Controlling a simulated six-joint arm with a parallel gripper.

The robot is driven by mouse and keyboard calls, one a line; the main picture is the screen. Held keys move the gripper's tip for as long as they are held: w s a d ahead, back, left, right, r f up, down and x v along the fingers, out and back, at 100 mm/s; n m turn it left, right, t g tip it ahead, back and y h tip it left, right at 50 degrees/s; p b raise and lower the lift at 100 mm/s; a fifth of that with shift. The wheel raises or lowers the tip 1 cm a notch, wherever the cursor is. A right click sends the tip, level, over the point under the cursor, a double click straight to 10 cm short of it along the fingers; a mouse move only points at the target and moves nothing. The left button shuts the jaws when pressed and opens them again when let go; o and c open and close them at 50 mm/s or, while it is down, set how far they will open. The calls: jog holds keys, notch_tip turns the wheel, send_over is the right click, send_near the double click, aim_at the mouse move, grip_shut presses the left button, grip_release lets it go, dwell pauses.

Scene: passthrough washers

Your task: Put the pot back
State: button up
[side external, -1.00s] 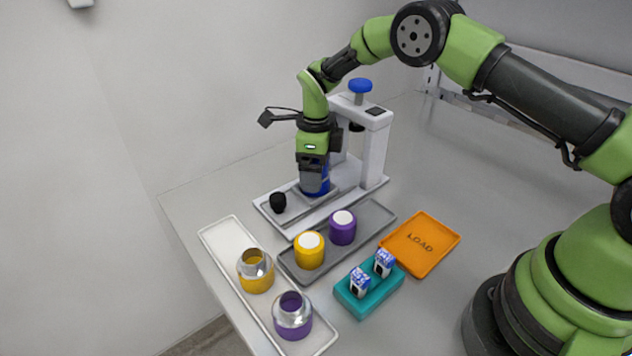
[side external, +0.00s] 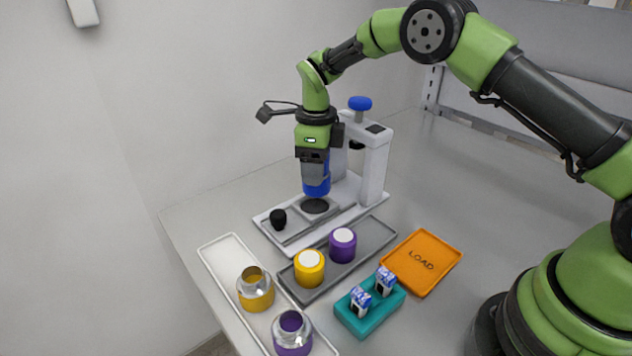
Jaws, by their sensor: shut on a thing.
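My gripper (side external: 315,180) is shut on a blue pot (side external: 317,189) and holds it upright just above the grey press stand (side external: 373,172). A dark round spot (side external: 315,206) shows on the stand's plate below the pot. The yellow pot (side external: 309,268) and the purple pot (side external: 342,245), both with white tops, stand on a dark grey tray (side external: 370,240). Part of the blue pot is hidden by my gripper.
A white tray (side external: 222,251) at front left holds a yellow jar (side external: 255,291) and a purple jar (side external: 292,335) with metallic collars. A teal block (side external: 385,309) holds two small cartons. An orange LOAD tray (side external: 428,256) lies at right. A black knob (side external: 278,219) sits on the stand's base.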

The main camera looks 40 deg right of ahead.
jog(key=shift+r, duration=4.3)
jog(key=shift+s+d+r+n, duration=0.1)
jog(key=shift+s+n, duration=0.1)
jog(key=shift+n, duration=0.35)
jog(key=shift+s+d+r+n, duration=0.1)
jog(key=shift+s+n, duration=0.05)
jog(key=shift+n, duration=0.4)
jog(key=s+d+n, duration=0.2)
jog(key=s+n, duration=1.2)
jog(key=n, duration=1.2)
jog(key=w+f+m, duration=0.1)
jog(key=w+m, duration=0.3)
jog(key=m, duration=0.3)
jog(key=w+a+f+m, duration=0.1)
jog(key=w+m, duration=0.3)
jog(key=m, duration=0.4)
jog(key=w+f+m, duration=0.1)
jog(key=w+m, duration=0.4)
jog(key=m, duration=0.3)
jog(key=shift+a, duration=0.4)
jog(key=m, duration=0.1)
jog(key=w+m, duration=0.1)
jog(key=m, duration=0.3)
jog(key=shift+w+a+f, duration=0.25)
jog(key=shift+w+a, duration=0.05)
jog(key=shift+w, duration=0.05)
